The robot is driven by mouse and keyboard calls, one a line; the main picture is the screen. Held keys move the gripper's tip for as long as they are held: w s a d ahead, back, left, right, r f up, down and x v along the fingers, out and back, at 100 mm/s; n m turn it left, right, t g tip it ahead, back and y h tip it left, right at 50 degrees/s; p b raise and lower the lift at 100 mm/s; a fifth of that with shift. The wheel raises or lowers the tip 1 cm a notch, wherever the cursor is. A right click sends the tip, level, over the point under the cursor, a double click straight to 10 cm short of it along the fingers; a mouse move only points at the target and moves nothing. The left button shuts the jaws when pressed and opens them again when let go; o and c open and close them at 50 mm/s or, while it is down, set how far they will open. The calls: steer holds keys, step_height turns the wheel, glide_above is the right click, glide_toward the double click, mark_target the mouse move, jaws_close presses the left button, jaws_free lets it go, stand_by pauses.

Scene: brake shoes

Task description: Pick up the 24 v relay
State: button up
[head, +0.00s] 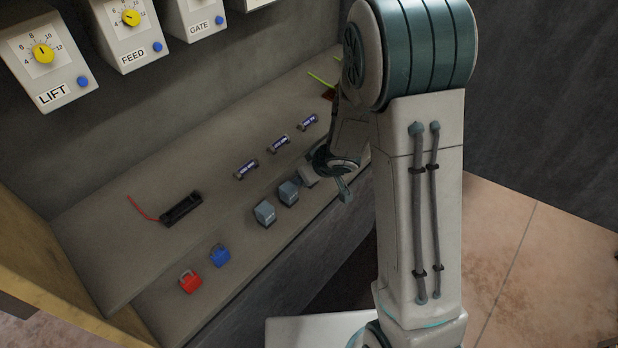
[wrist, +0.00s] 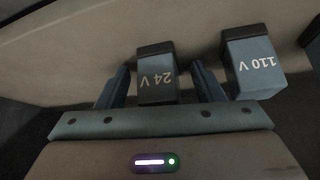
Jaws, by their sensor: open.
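The 24 V relay (wrist: 157,80) is a grey-blue block with a dark top end, its label upside down in the wrist view. My gripper (wrist: 163,84) is open, with one finger on each side of this relay. A narrow gap shows beside each finger, and the jaws are not closed on it. In the head view my gripper (head: 328,182) is low over the right end of the row of relays. There the 24 V relay is mostly hidden or cannot be told apart from the gripper.
Another grey relay (head: 265,213) is further left on the ledge. Blue (head: 220,255) and red (head: 190,281) padlock-like items, a black holder (head: 181,209) and several labelled cylinders (head: 246,169) lie nearby. A wall rises behind.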

steer(key=c, duration=1.1)
steer(key=shift+c, duration=0.2)
steer(key=shift+r+p, duration=0.2)
steer(key=shift+p, duration=0.1)
